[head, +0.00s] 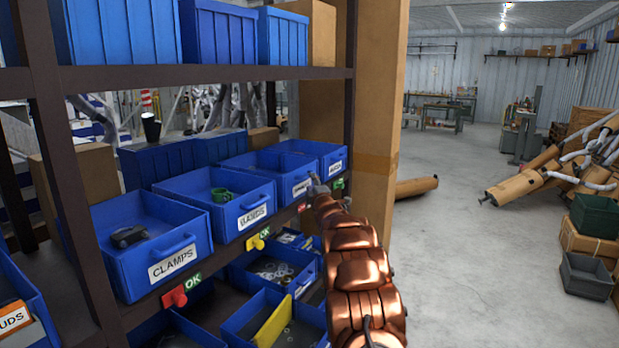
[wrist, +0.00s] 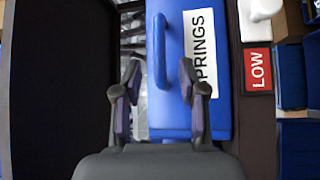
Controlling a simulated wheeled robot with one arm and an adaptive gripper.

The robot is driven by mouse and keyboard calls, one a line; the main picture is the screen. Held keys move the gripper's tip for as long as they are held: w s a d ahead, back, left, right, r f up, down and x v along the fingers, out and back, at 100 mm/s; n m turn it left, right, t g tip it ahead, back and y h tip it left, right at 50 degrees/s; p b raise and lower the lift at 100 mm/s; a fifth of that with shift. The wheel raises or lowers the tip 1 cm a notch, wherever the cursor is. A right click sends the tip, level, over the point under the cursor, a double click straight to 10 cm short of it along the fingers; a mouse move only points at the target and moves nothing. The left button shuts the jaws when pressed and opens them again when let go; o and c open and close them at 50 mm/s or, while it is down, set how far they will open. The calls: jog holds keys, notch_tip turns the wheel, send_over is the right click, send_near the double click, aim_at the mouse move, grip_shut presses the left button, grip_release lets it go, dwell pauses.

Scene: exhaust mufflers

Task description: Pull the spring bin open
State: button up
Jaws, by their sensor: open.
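The blue spring bin (wrist: 195,110) shows in the wrist view, with a white label reading SPRINGS and a blue bar handle (wrist: 160,52) on its front. In the head view the spring bin (head: 262,168) is the third along the middle shelf, its label partly covered by my gripper. My gripper (wrist: 159,75) is open, with one finger on each side of the handle in the wrist view. I cannot tell whether the fingers touch it. In the head view my gripper (head: 318,188) is at the bin's front.
The clamps bin (head: 150,245) and a bin with a green part (head: 222,196) stand to the left. Another blue bin (head: 318,155) stands to the right. A red LOW tag (wrist: 258,69) is on the shelf edge.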

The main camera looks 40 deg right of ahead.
jog(key=p+x, duration=0.2)
jog(key=x, duration=0.3)
dwell(0.4)
jog(key=shift+c, duration=0.2)
grip_shut()
dwell(0.3)
dwell(0.4)
